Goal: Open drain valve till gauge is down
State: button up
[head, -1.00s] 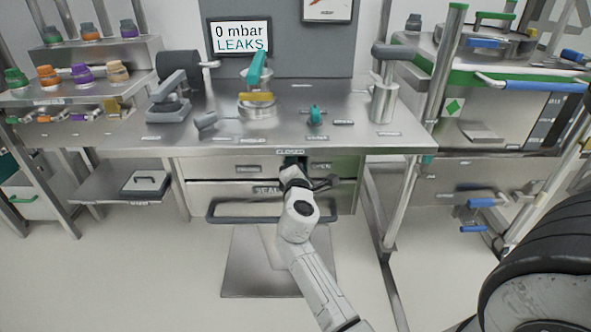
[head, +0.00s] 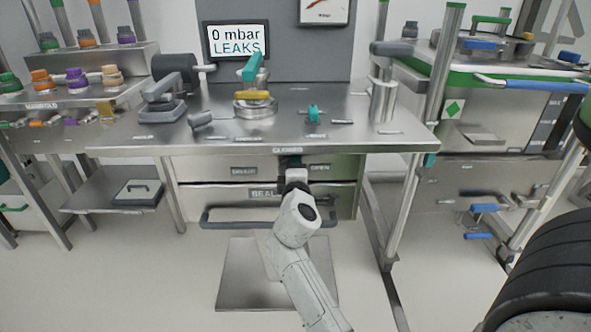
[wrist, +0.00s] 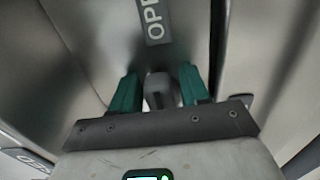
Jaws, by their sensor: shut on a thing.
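My gripper (head: 291,164) reaches the front panel under the bench top, between the DRAIN label (head: 244,170) and the OPEN label (head: 319,167), below a CLOSED label (head: 287,150). In the wrist view its teal fingers (wrist: 160,88) stand either side of a grey handle (wrist: 158,90), which I take as the drain valve. The fingers are shut on it, and the OPEN label (wrist: 153,18) lies just beyond. In the head view the arm hides the handle. A display (head: 237,40) reads "0 mbar LEAKS". A dial gauge (head: 325,10) is cut off at the top; its reading is unclear.
A drawer marked SEAL with a dark bar handle (head: 240,222) is below the panel. A teal-handled fitting (head: 253,85) and a small teal valve (head: 313,113) stand on the bench (head: 350,145). A steel post (head: 405,180) is to the right.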

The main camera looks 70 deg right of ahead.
jog(key=shift+f, duration=0.1)
jog(key=o, duration=0.7)
jog(key=shift+a, duration=0.1)
jog(key=v, duration=1)
jog(key=shift+s+a+p, duration=0.1)
jog(key=shift+a+p, duration=0.25)
jog(key=shift+p, duration=0.05)
jog(key=shift+f, duration=0.15)
